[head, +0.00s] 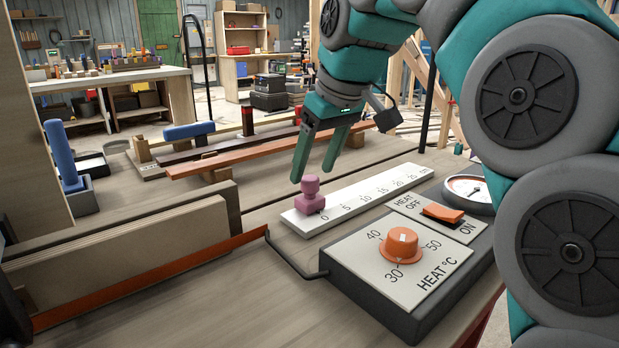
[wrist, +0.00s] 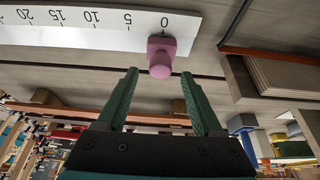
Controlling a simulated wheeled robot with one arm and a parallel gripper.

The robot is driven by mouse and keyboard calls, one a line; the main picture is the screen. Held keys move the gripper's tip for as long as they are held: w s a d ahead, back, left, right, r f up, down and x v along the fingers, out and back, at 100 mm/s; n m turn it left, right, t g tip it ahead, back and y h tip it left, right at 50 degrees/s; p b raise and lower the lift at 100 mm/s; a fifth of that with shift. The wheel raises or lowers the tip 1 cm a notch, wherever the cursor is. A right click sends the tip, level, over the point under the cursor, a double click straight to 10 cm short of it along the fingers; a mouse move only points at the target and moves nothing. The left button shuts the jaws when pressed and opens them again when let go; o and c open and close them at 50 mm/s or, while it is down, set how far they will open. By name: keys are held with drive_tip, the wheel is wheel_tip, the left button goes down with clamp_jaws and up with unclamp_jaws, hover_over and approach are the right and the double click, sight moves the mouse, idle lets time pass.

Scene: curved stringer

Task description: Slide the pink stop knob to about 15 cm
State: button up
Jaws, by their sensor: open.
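The pink stop knob (head: 310,197) sits on the white scale (head: 352,202) at its near-left end, close to the 0 mark. The scale is numbered 0 to 25. In the wrist view the knob (wrist: 161,54) is by the 0 of the scale (wrist: 115,22), ahead of the fingertips and between their lines. My gripper (head: 315,172) is open with its two green fingers pointing down, just above and behind the knob. In the wrist view my gripper (wrist: 160,86) has nothing between its fingers. I see no contact with the knob.
A dark heat control box (head: 373,258) with an orange dial (head: 400,244) and orange switch (head: 442,213) stands right of the scale. A round gauge (head: 468,190) is beyond it. Wooden boards (head: 130,248) and a dark rod (head: 291,257) lie left. Wood strips (head: 245,154) lie behind.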

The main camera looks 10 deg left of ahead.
sight(310, 178)
drive_tip(key=shift+x, duration=1.7)
drive_tip(key=shift+c, duration=0.3)
clamp_jaws()
